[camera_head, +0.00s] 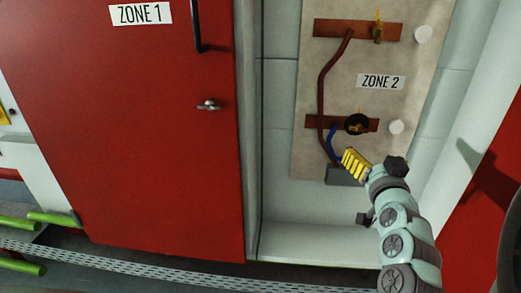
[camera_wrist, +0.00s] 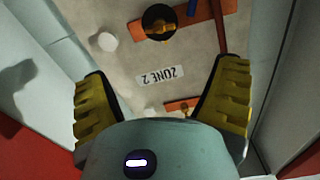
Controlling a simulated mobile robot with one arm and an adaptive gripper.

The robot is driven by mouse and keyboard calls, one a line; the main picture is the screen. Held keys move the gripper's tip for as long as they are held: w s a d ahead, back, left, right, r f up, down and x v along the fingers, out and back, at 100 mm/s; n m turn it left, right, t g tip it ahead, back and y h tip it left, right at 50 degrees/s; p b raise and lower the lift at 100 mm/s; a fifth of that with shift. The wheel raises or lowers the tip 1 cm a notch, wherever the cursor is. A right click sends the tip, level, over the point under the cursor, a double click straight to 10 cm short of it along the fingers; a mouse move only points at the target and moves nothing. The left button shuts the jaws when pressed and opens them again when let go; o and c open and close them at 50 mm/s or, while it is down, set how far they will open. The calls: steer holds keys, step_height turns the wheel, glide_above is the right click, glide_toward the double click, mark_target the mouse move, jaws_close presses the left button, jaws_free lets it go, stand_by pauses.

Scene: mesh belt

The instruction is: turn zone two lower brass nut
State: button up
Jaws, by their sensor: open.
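The zone 2 lower brass nut (camera_head: 357,126) sits on the lower copper bar (camera_head: 316,122), with a black round piece around it. The black piece (camera_wrist: 160,24) also shows at the top of the wrist view, which is upside down; the nut there is small and partly dark. My gripper (camera_head: 355,164) is just below and in front of the lower bar in the head view. Its yellow fingers are spread wide and empty in the wrist view (camera_wrist: 165,72). I see no contact with the nut. The ZONE 2 label (camera_head: 381,82) is above the lower bar.
An upper copper bar (camera_head: 342,29) carries another brass nut (camera_head: 378,27). White round knobs (camera_head: 423,34) stand right of the bars. A brown cable (camera_head: 321,85) and blue cable (camera_head: 331,140) run on the left to a grey box (camera_head: 345,176). A red ZONE 1 door (camera_head: 150,130) is left.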

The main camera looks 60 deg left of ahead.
mark_target(359, 131)
steer(key=x, duration=1.3)
steer(key=shift+w+a, duration=0.15)
steer(key=shift+a, duration=0.15)
steer(key=shift+w+a+r, duration=0.1)
steer(key=shift+w+a, duration=0.25)
steer(key=shift+w, duration=0.05)
steer(key=shift+c, duration=0.3)
steer(key=c, duration=1.1)
steer(key=shift+c, duration=0.2)
